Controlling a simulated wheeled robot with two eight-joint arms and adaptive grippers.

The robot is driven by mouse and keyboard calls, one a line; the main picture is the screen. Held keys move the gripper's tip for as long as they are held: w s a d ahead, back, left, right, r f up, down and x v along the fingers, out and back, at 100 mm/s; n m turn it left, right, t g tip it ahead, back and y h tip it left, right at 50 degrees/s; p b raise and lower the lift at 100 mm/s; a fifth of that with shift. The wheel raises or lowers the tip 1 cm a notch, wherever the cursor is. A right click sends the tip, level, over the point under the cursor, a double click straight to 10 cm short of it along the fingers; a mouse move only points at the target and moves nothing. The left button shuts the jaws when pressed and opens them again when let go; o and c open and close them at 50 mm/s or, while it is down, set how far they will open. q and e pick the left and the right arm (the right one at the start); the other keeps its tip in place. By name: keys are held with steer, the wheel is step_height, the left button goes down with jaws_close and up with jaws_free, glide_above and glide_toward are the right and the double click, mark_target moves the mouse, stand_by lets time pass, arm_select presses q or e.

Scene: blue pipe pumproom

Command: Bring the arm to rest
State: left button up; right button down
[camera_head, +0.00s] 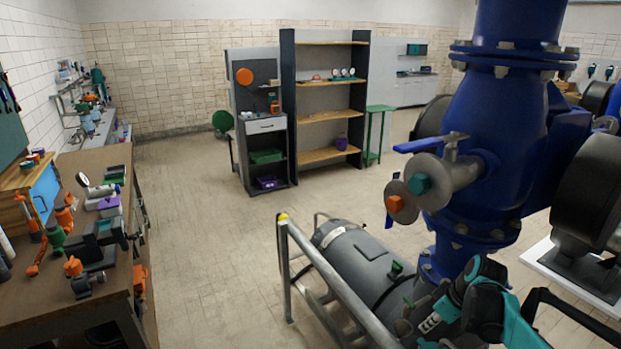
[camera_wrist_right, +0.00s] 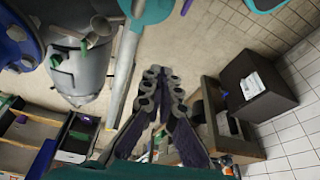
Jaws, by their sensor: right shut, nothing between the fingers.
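My right arm, teal and black, comes into the head view at the lower right, in front of the blue pipe (camera_head: 500,110) and above the grey cylindrical tank (camera_head: 362,262). In the right wrist view my right gripper (camera_wrist_right: 163,86) shows two dark jointed fingers brought together, with nothing held between them. The tank and its silver rail (camera_wrist_right: 125,75) show to the left of the fingers in that view. My left gripper is not in view.
A workbench (camera_head: 105,200) with valves and tools stands on the left. A metal railing (camera_head: 330,275) runs beside the tank. The blue pipe has a blue-handled valve (camera_head: 450,165). Shelves (camera_head: 325,90) stand at the back. The tiled floor (camera_head: 215,240) between is clear.

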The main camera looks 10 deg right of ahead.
steer(key=s+a+f+m+t+h+b, duration=0.1)
steer(key=s+a+m+t+b, duration=0.1)
steer(key=s+a, duration=0.5)
steer(key=s+a+f+m+t+h+b, duration=0.1)
steer(key=s+a+m+b, duration=0.3)
steer(key=s+a, duration=0.4)
steer(key=a, duration=0.3)
steer(key=shift+a+f+t, duration=0.25)
steer(key=shift+f+t, duration=0.15)
